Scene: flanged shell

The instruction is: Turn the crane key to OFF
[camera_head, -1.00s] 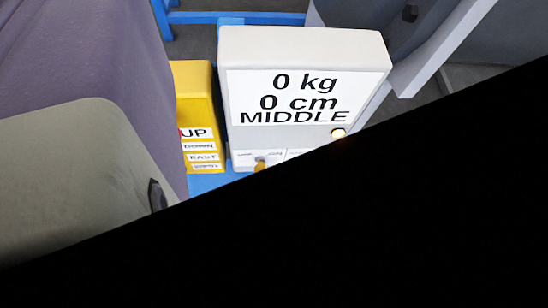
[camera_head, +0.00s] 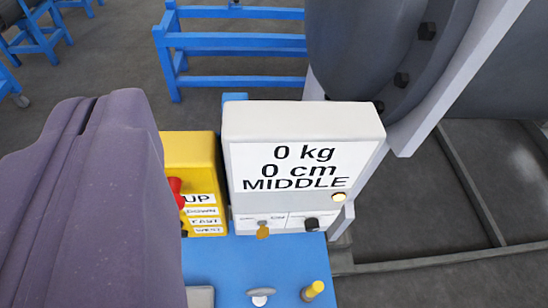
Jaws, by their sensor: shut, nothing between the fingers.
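The white crane display box (camera_head: 303,128) stands right of the middle and reads 0 kg, 0 cm, MIDDLE. The small orange-yellow key (camera_head: 263,232) sits at the lower left of its front, below a strip of small labels. The right label seems to read ON; the left is too small to read. I cannot tell the key's exact setting. My gripper (camera_head: 98,100) is the large purple shape at the left. It is shut and empty, and appears apart from the key.
A yellow box (camera_head: 190,152) with a red button (camera_head: 176,190) and direction labels stands left of the display. A silver handle (camera_head: 261,295) and a yellow-topped knob (camera_head: 312,290) stand on the blue surface (camera_head: 225,270). A large grey flanged shell (camera_head: 375,50) is behind right.

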